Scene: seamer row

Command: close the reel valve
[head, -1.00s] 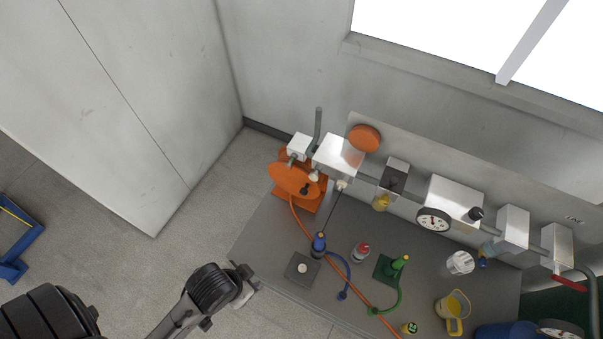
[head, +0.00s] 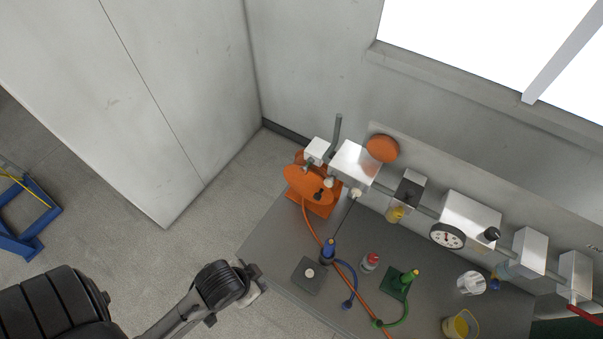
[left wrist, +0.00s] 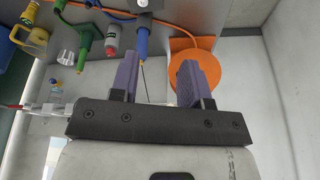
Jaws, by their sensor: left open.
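The orange hose reel (head: 309,184) stands at the bench's far left corner, with an orange hose running from it. A white block (head: 317,150) with an upright grey lever or pipe (head: 337,130) sits just behind the reel; I cannot tell for sure which part is the reel valve. My left gripper (head: 256,277) is at the bench's near left edge, apart from the reel. In the left wrist view its purple fingers (left wrist: 160,72) are open with nothing held. The reel's orange disc (left wrist: 188,47) shows partly hidden behind one finger. My right gripper is out of view.
The bench (head: 262,245) holds a blue-handled tool (head: 329,249), a red-capped bottle (head: 370,262), a green holder (head: 396,284) and a yellow jug (head: 460,325). White boxes and a gauge (head: 447,236) line the back pipe.

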